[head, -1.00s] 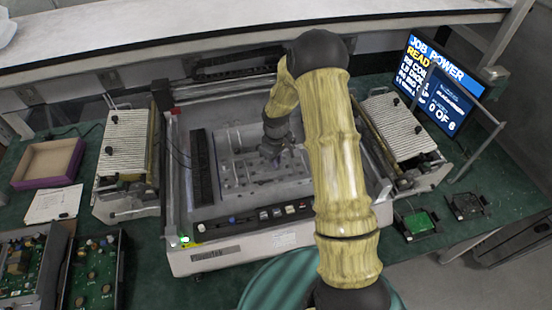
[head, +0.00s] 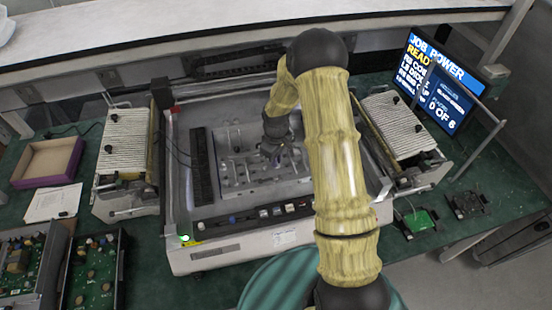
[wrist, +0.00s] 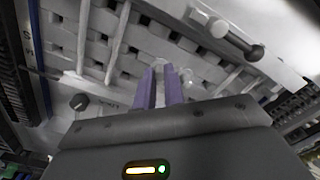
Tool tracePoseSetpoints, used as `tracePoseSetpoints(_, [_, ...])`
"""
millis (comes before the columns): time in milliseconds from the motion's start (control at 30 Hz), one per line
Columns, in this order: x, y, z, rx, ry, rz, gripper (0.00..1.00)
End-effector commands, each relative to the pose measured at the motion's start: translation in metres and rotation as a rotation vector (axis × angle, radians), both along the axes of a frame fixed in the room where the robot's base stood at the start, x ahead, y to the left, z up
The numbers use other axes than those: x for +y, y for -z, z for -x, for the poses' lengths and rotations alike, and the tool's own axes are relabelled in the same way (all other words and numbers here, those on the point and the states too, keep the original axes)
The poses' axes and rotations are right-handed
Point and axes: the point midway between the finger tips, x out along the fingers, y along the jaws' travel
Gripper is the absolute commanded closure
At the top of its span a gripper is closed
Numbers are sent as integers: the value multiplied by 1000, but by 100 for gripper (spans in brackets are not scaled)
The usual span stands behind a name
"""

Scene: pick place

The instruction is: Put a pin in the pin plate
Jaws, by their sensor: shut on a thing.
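The pin plate (head: 236,178) is a grey metal plate with rows of holes, lying inside the open machine in the head view. In the wrist view the plate (wrist: 185,62) fills the top, with several pale pins standing on it. My gripper (wrist: 164,72) has two purple fingers close together over the plate. They are shut on a small pale pin (wrist: 158,64), mostly hidden between the fingertips. I cannot tell whether the pin touches the plate. In the head view my gripper (head: 274,157) is low over the plate's right part, partly hidden by my arm.
The machine's front panel (head: 262,214) and side walls surround the plate. Ribbed units stand left (head: 126,142) and right (head: 398,126). A dark knob (wrist: 78,102) and a black-ended rod (wrist: 235,38) lie near the gripper. A monitor (head: 440,85) stands at the right.

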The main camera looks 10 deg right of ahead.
Motion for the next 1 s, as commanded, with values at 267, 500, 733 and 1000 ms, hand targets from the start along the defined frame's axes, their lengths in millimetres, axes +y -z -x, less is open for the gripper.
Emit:
tracePoseSetpoints(267, [0,1,0,0,0,0,100])
tracePoseSetpoints(500, [0,1,0,0,0,0,64])
tracePoseSetpoints(733, [0,1,0,0,0,0,74])
tracePoseSetpoints(1000, [0,1,0,0,0,0,80])
